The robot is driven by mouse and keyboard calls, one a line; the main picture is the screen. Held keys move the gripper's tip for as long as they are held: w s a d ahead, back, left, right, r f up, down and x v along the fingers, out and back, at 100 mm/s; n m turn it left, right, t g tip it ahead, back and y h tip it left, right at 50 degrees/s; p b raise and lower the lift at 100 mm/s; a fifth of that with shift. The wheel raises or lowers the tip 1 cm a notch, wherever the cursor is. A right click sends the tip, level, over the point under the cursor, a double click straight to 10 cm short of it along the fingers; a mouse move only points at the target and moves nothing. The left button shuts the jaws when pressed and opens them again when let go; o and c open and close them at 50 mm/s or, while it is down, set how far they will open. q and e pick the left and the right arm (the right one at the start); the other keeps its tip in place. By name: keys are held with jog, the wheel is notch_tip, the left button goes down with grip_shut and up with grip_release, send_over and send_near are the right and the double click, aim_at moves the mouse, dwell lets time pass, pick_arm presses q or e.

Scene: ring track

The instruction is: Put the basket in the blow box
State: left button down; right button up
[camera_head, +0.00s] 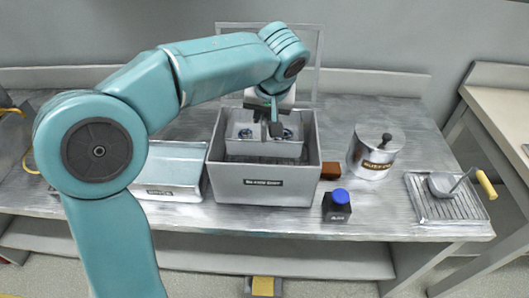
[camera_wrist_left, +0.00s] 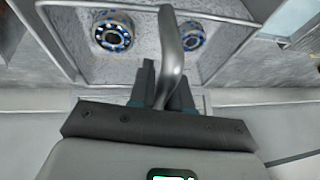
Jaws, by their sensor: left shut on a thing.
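The basket (camera_head: 263,147) is a small grey metal tray with two blue-and-silver ring-shaped parts in it. It shows within the opening of the blow box (camera_head: 235,188), a grey open-topped box with a black label on its front. I cannot tell whether the basket touches the box floor. My left gripper (camera_head: 273,122) is over the basket. In the left wrist view, my left gripper (camera_wrist_left: 164,95) is shut on the basket's curved metal handle (camera_wrist_left: 170,50), and the basket (camera_wrist_left: 150,50) is beyond it. My right gripper is not in view.
A clear raised panel (camera_head: 308,50) stands behind the box. To its left is a low metal tray (camera_head: 170,172).

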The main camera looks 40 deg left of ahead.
pick_arm(q)
notch_tip(320, 180, down, 10)
jog(key=shift+r+b, duration=0.1)
jog(key=shift+b, duration=0.75)
jog(key=shift+r, duration=0.1)
jog(key=shift+d, duration=0.1)
jog(key=c, duration=1.1)
grip_release()
jog(key=shift+f, duration=0.2)
jog(key=shift+r, duration=0.1)
